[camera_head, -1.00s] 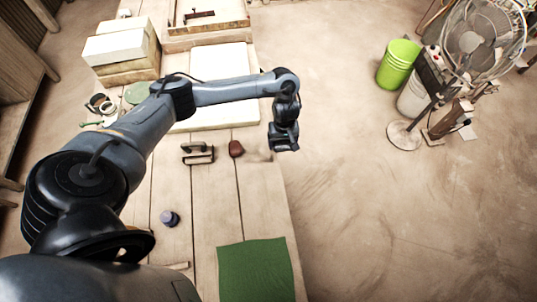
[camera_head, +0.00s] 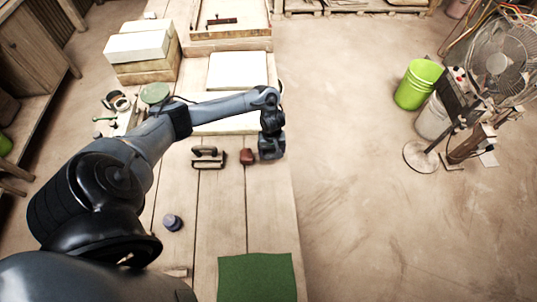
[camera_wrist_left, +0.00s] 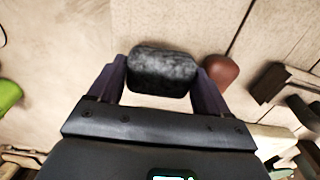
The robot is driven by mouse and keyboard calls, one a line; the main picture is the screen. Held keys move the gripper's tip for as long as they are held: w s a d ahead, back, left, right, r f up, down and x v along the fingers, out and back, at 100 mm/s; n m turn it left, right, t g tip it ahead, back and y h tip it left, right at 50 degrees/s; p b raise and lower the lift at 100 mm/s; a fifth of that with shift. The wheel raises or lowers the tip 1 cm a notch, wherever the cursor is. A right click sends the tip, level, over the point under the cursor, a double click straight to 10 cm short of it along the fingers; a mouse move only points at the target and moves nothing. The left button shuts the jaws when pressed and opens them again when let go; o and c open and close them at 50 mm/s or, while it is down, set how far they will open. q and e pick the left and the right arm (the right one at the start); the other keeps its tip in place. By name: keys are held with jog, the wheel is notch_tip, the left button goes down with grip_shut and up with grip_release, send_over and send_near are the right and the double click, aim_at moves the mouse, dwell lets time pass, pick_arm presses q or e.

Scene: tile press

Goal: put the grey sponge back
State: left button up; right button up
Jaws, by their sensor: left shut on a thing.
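My left gripper (camera_head: 271,150) hangs over the right edge of the wooden table, just right of a red-brown lump (camera_head: 247,156). In the left wrist view, its two fingers (camera_wrist_left: 162,82) are shut on the dark grey sponge (camera_wrist_left: 162,68), one at each side. The red-brown lump also shows in the left wrist view (camera_wrist_left: 221,71), beside the right finger. The sponge is hidden in the head view. My right gripper is not in view.
A black-handled tool (camera_head: 209,156) lies left of the lump. A green cloth (camera_head: 256,278) lies at the near end of the table (camera_head: 220,215), and a small dark jar (camera_head: 171,222) stands to the left. White slabs (camera_head: 238,70) lie behind my arm. The front middle boards are mostly bare.

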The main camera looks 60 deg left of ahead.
aim_at(269, 152)
pick_arm(q)
jog(key=a, duration=0.1)
jog(key=a+f, duration=0.1)
jog(key=a+f+b, duration=0.1)
jog(key=shift+w+a, duration=0.15)
jog(key=shift+w, duration=0.1)
jog(key=shift+f+b, duration=0.8)
jog(key=shift+f, duration=1.2)
jog(key=shift+f, duration=0.15)
jog(key=o, duration=0.9)
jog(key=shift+o, duration=0.2)
